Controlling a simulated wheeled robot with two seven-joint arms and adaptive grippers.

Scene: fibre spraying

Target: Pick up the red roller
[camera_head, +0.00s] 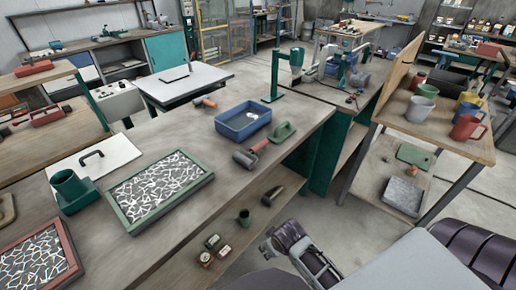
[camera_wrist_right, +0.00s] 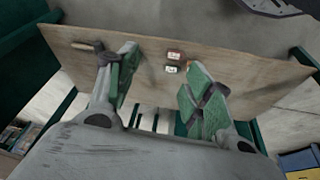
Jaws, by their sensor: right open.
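The roller with a red handle (camera_head: 259,146) lies on the near wooden workbench (camera_head: 225,168), close to its right edge. Its dark grey cylinder (camera_head: 244,159) points to the lower left. A green-handled float lies just beside it. My right gripper (camera_wrist_right: 160,88) is open in the right wrist view, with nothing between its green-padded fingers. Beyond the fingers is a wooden board with small objects; the red roller cannot be made out there. My right arm shows low in the head view, below and right of the roller and apart from it. My left gripper is not in view.
A blue tray (camera_head: 242,122) stands behind the roller. The green float (camera_head: 283,132) lies to its right. A green-framed tray (camera_head: 160,188) lies to the left. Another roller (camera_head: 206,102) lies farther back. Small jars (camera_head: 213,241) stand on the lower shelf. Mugs stand on the right table.

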